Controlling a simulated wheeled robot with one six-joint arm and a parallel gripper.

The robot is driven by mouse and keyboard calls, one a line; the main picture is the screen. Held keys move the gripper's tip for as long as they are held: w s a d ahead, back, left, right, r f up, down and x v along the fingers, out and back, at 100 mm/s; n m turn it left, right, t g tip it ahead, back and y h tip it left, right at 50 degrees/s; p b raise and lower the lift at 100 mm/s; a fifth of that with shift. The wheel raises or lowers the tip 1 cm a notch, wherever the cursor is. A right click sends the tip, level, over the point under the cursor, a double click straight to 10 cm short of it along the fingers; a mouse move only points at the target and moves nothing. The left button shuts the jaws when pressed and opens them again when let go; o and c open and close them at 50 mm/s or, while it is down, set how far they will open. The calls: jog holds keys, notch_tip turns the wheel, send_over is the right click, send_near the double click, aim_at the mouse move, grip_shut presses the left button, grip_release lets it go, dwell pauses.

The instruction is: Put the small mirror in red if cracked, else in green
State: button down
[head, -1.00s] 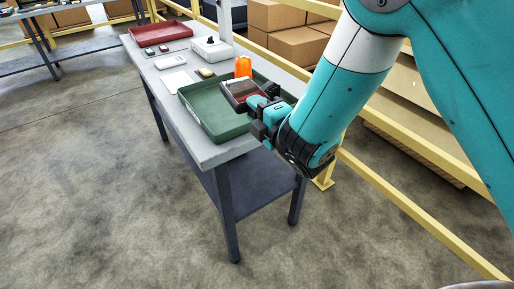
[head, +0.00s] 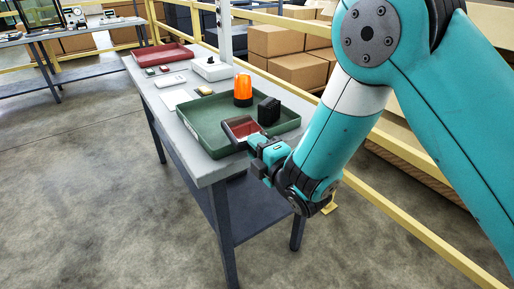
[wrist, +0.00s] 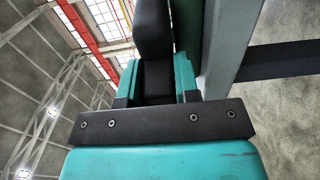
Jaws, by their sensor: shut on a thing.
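My gripper (head: 262,152) is shut on a small dark-framed rectangular thing (head: 241,128), which looks like the small mirror. Its face looks reddish-brown; it is too small to tell whether it is cracked. In the wrist view a dark back (wrist: 153,30) rises between the teal jaws (wrist: 156,85). The held mirror appears over the near right part of the green tray (head: 207,143); I cannot tell its height above it. The red tray (head: 145,62) sits at the table's far end and looks empty.
An orange beacon (head: 242,90) and a black block (head: 268,111) stand at the green tray's far side. A white box with a black knob (head: 211,70) and several small items lie between the trays on the grey table (head: 212,170). A yellow rail (head: 390,218) runs along the right.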

jog(key=c, duration=0.8)
grip_release()
jog(key=shift+f, duration=0.1)
jog(key=shift+c, duration=0.2)
jog(key=shift+r+p, duration=0.3)
jog(key=shift+p, duration=0.1)
jog(key=v, duration=1.2)
jog(key=shift+w, duration=0.15)
